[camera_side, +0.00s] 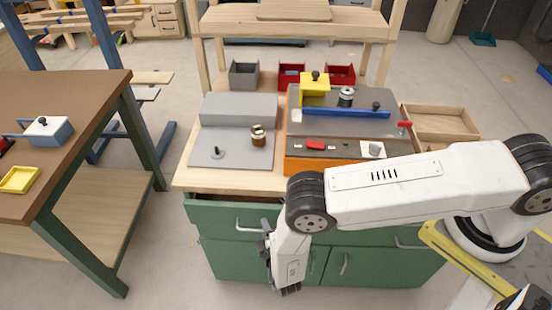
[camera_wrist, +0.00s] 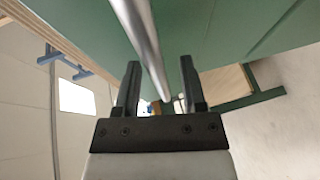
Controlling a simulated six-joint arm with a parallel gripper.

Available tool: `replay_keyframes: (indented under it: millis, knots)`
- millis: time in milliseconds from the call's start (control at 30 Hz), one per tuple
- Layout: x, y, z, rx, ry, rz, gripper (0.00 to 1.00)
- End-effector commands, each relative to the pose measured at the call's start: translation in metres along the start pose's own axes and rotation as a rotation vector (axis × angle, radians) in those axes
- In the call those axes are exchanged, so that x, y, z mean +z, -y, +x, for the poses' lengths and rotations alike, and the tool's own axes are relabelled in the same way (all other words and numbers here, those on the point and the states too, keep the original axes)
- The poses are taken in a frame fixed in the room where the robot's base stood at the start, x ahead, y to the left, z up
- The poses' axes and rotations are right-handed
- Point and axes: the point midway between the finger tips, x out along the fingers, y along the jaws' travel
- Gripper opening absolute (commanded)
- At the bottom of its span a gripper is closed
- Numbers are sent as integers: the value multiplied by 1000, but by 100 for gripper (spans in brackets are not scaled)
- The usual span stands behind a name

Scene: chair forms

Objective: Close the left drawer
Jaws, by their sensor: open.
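The left drawer (camera_side: 216,216) is in the green cabinet under the workbench. It stands partly out, with a dark gap showing along its top edge below the bench top. Its metal handle (camera_side: 248,228) is on the front, partly hidden by my gripper in the side view. My gripper (camera_side: 267,236) is at the handle's right end. In the wrist view my gripper (camera_wrist: 160,64) is open, and the handle bar (camera_wrist: 145,38) runs between its two fingers. I cannot tell whether the fingers touch the bar.
The wooden bench top (camera_side: 205,175) carries a grey block fixture (camera_side: 240,107) and an orange-sided unit (camera_side: 310,166). A brown-topped table (camera_side: 70,92) stands at the left, with free floor between. A wooden tray (camera_side: 440,121) is at the right. Another handle (camera_side: 410,244) is farther right on the cabinet.

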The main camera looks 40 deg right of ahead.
Motion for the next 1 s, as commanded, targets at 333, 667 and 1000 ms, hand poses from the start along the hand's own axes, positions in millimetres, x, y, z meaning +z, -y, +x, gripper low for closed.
replay_keyframes:
  millis: [333,667,1000]
  knots:
    - [0,0,1,0,0,0,27]
    - [0,0,0,0,0,0,0]
    - [0,0,0,0,0,0,0]
